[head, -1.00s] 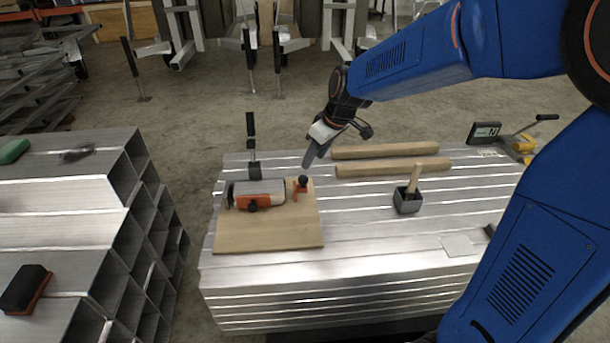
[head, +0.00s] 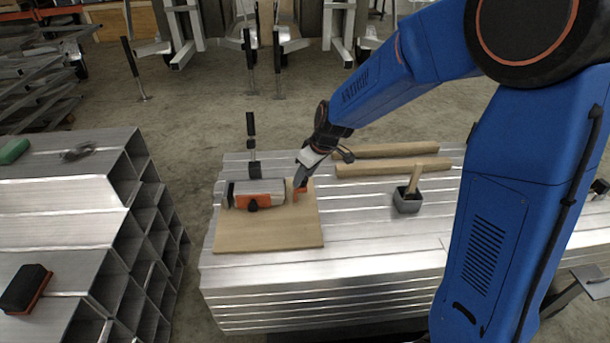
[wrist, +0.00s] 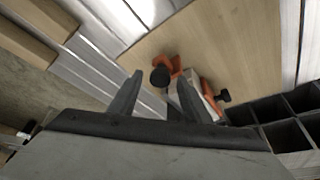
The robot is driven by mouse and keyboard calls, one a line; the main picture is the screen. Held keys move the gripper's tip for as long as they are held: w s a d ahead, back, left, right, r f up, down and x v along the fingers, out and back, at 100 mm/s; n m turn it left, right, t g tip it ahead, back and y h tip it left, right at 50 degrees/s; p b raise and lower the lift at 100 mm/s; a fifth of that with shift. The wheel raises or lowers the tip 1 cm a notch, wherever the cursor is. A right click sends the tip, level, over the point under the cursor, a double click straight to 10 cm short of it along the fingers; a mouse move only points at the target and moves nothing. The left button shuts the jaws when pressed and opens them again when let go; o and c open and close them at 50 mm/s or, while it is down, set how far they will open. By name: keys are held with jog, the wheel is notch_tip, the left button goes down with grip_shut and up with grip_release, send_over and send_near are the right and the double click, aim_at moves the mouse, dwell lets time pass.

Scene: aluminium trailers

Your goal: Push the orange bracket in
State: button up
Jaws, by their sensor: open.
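The small orange bracket (head: 302,188) stands on the wooden board (head: 262,234), to the right of a silver-and-orange device (head: 263,187). In the wrist view the orange bracket (wrist: 174,65) has a round black knob (wrist: 160,77). My gripper (head: 299,179) is at the bracket, partly covering it and hiding its knob in the head view. In the wrist view my gripper (wrist: 159,79) is open, with the knob showing between the fingertips. I cannot tell whether the fingers touch it. The device's orange side and second black knob (wrist: 223,96) lie to the right.
An upright black clamp handle (head: 252,135) stands behind the device. A stack of hollow aluminium tubes (head: 70,220) stands left across a gap. The board's front is clear.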

grip_shut()
jog(key=shift+a, duration=2.5)
grip_release()
jog(key=shift+r, duration=0.1)
jog(key=v, duration=1.7)
jog(key=shift+r, duration=0.1)
jog(key=s+d+r+m+t+h, duration=0.1)
jog(key=s+d+r+m, duration=0.25)
jog(key=s+d, duration=0.95)
jog(key=s+d+f+m+h, duration=0.1)
jog(key=s+d+f+m, duration=0.1)
jog(key=s+d, duration=0.3)
jog(key=s+d+f+m+h, duration=0.1)
jog(key=s+d+f+m, duration=0.2)
jog(key=s, duration=0.8)
jog(key=shift+d+t, duration=0.3)
jog(key=shift+d, duration=0.7)
